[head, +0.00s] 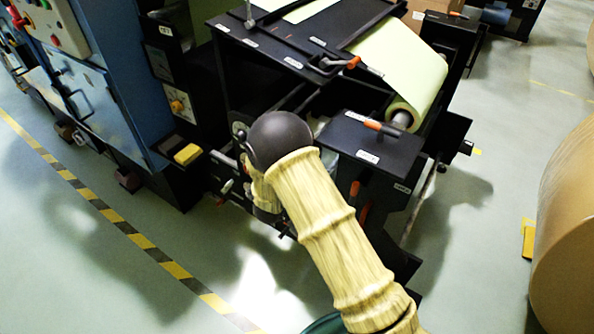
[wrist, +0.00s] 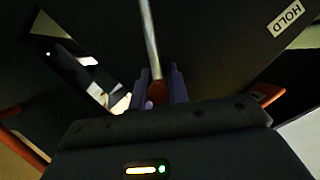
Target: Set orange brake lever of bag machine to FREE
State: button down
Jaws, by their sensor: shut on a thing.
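In the wrist view, my gripper (wrist: 160,88) has its two dark fingers closed on an orange-red grip (wrist: 157,92) at the end of a thin metal rod (wrist: 149,40). This looks like the brake lever. A HOLD label (wrist: 286,17) is on the dark panel to the upper right; no FREE label is readable. In the head view, my arm reaches down to the bag machine (head: 262,45), and its dark round joint hides the gripper and the held lever.
Other orange handles show on the machine, one by the upper frame (head: 345,62) and one on the black plate (head: 383,128). A pale green paper roll (head: 420,85) sits above. A big brown roll (head: 570,230) stands at the right. Floor between is clear.

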jog(key=shift+d+f, duration=0.1)
jog(key=shift+d, duration=0.05)
jog(key=c, duration=1.3)
grip_release()
jog(key=shift+c, duration=0.2)
jog(key=shift+s+a+r, duration=0.2)
jog(key=shift+s+a, duration=0.05)
jog(key=shift+s, duration=0.1)
jog(key=p+v, duration=0.1)
jog(key=v, duration=1.5)
jog(key=shift+s, duration=0.35)
jog(key=shift+d, duration=0.1)
